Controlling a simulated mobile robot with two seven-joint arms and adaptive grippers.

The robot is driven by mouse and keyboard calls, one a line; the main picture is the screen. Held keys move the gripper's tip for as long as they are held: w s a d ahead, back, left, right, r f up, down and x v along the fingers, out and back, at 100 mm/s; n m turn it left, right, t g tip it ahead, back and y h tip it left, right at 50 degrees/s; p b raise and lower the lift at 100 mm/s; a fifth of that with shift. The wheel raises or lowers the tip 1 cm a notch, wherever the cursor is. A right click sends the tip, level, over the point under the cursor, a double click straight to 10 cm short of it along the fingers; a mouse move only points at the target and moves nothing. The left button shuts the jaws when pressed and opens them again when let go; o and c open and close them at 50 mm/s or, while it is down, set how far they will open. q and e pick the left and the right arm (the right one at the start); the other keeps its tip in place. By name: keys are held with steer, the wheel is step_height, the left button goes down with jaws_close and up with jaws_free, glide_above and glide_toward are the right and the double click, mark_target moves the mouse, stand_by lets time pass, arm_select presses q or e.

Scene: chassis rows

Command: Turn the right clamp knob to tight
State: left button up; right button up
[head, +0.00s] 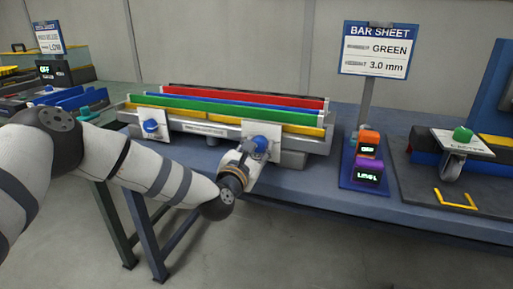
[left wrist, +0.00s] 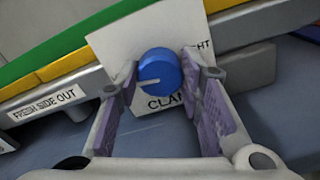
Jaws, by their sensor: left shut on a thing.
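The right clamp knob (left wrist: 160,68) is blue with a white pointer line. It stands on a white plate (left wrist: 110,45) whose lettering is partly hidden by my fingers. In the left wrist view the pointer line points left and slightly down. My left gripper (head: 254,150) is shut on this knob, with one purple-padded finger on each side. My right gripper is not in view.
The clamp fixture holds red, blue, green (head: 200,106) and yellow bars on a blue-grey table (head: 320,180). A sign (head: 376,49) reads BAR SHEET, GREEN, 3.0 mm. Orange (head: 368,144) and purple (head: 368,172) display boxes stand to the right, beside another station with a green knob (head: 462,134).

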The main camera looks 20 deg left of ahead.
arm_select(q)
steer(key=m, duration=0.4)
steer(key=shift+r, duration=0.1)
steer(key=m+p, duration=0.1)
steer(key=m, duration=0.8)
steer(key=shift+m+p, duration=0.3)
steer(key=shift+p, duration=0.1)
steer(key=m, duration=0.4)
steer(key=shift+p, duration=0.35)
steer(key=m, duration=0.4)
steer(key=shift+p, duration=0.3)
steer(key=m, duration=0.4)
steer(key=shift+m+p, duration=0.3)
steer(key=m, duration=0.3)
steer(key=shift+m, duration=0.3)
steer(key=shift+m+p, duration=0.3)
steer(key=shift+m, duration=1.4)
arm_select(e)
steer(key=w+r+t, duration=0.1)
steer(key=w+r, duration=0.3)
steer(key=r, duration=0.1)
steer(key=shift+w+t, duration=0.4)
